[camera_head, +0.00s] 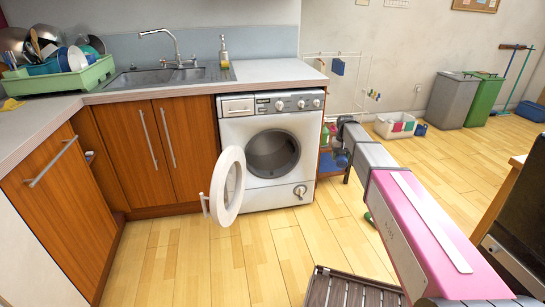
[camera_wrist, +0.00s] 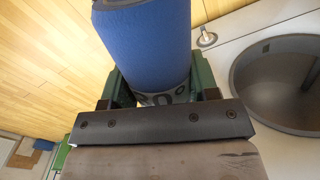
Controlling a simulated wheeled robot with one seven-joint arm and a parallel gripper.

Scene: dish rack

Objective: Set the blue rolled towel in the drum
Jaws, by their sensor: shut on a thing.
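My gripper (camera_wrist: 158,88) is shut on the blue rolled towel (camera_wrist: 146,40). The towel stands out between the green fingers in the wrist view, and its near end with a grey patterned band shows by the palm. In the head view my arm reaches in from the lower right.
A brown slatted crate (camera_head: 345,290) is on the floor at front. A white basket (camera_head: 394,126), grey bin (camera_head: 453,100) and green bin (camera_head: 484,101) stand at the back right. A green dish rack (camera_head: 60,78) sits on the counter.

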